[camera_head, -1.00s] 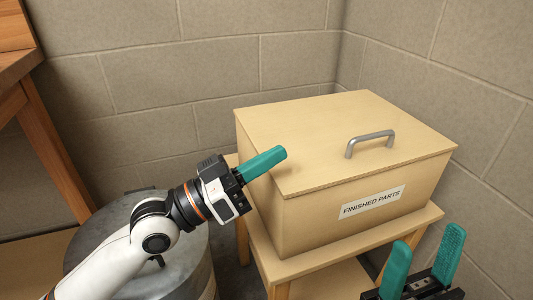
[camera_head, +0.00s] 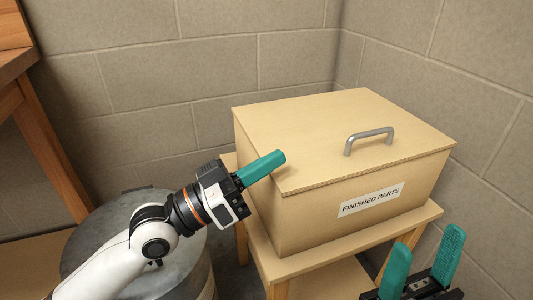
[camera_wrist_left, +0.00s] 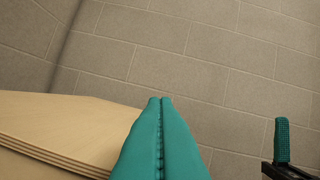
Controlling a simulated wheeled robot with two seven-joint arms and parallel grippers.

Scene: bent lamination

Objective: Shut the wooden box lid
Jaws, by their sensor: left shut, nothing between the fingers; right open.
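The wooden box (camera_head: 320,215) stands on a small wooden stand and bears a "FINISHED PARTS" label (camera_head: 371,200). Its lid (camera_head: 300,125) lies flat on top, down on the walls, with a grey metal handle (camera_head: 370,139) near its right part. My left gripper (camera_head: 281,156) is shut and empty, its teal fingers at the lid's left front edge; whether they touch it I cannot tell. In the left wrist view the shut fingers (camera_wrist_left: 160,102) are beside the pale wood of the lid (camera_wrist_left: 70,125). My right gripper (camera_head: 427,248) is open and empty, in front of the box at lower right.
A grey metal drum (camera_head: 85,245) stands left of the box, below my left arm. A wooden bench (camera_head: 40,140) is at the far left. Block walls (camera_head: 230,50) close in behind and to the right. The stand's top (camera_head: 415,222) shows a narrow rim around the box.

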